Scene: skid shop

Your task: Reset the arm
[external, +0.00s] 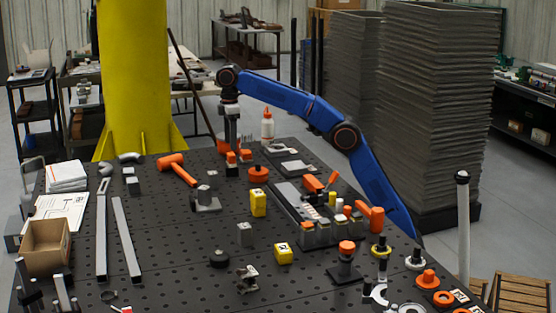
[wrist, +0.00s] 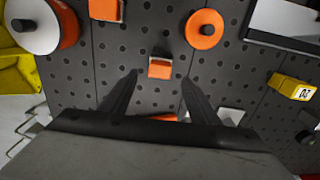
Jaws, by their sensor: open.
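My arm reaches over the black perforated table (external: 175,245) in the external view, its blue links stretching from the right to the back of the table. My gripper (external: 232,148) hangs pointing down near the table's back edge, close to small orange-topped blocks (external: 246,156). In the wrist view my gripper (wrist: 158,82) has its two dark fingers spread apart with nothing held. A small orange block (wrist: 160,68) shows on the table just beyond the gap between the fingertips. How high the fingertips are above the table is hard to tell.
A yellow column (external: 132,80) rises behind the table. A cardboard box (external: 45,247) sits at the left.

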